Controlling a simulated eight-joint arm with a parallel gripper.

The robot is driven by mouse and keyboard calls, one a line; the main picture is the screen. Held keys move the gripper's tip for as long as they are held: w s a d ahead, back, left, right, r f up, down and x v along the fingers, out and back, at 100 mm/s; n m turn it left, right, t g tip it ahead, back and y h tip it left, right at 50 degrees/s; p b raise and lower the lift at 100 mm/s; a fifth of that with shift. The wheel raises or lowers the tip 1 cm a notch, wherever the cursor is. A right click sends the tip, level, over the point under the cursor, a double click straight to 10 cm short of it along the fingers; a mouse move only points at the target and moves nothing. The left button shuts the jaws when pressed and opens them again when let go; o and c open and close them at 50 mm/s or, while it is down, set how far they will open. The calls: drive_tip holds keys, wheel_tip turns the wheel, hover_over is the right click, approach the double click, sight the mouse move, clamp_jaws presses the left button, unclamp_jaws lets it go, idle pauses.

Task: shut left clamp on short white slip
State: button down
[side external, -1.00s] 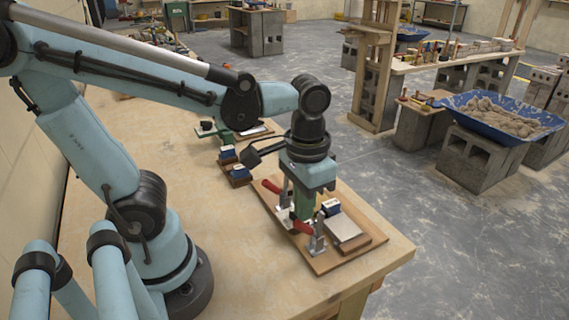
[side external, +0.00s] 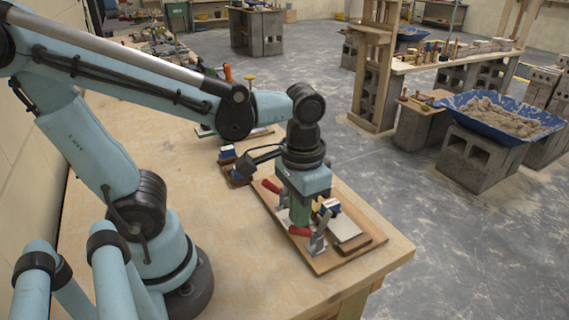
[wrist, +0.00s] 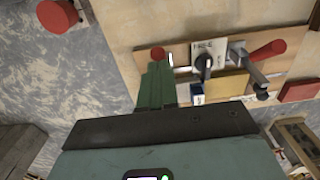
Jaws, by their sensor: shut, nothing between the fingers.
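My gripper (side external: 300,216) is shut and empty, low over the wooden board (side external: 335,262) among the clamps. In the wrist view its green fingers (wrist: 155,82) reach toward a small red round end (wrist: 157,53); I cannot tell whether they touch. One metal clamp shows a red handle (side external: 300,231) at the board's front; another red handle (side external: 270,186) is behind it. In the wrist view a clamp with a red handle (wrist: 268,50) lies beside a white lettered slip (wrist: 208,46). A large red handle (wrist: 57,15) stands near the camera. Slip lengths are unclear.
A blue-and-white block (side external: 328,207) stands on the board beside a pale plate (side external: 349,238). Another blue block (side external: 228,153) sits farther back on the wooden table (side external: 130,200). The table's near right corner is clear.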

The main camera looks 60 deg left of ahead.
drive_tip(key=shift+s+f, duration=0.15)
drive_tip(key=shift+f, duration=0.05)
drive_tip(key=shift+s+f, duration=0.1)
drive_tip(key=shift+f, duration=0.1)
drive_tip(key=shift+s+f, duration=0.25)
drive_tip(key=shift+f, duration=0.3)
drive_tip(key=shift+r, duration=3.55)
drive_tip(key=w+a+f+t, duration=0.1)
drive_tip(key=w+a+t, duration=0.4)
drive_tip(key=w+t, duration=0.1)
drive_tip(key=shift+f+t, duration=0.4)
drive_tip(key=shift+t, duration=0.2)
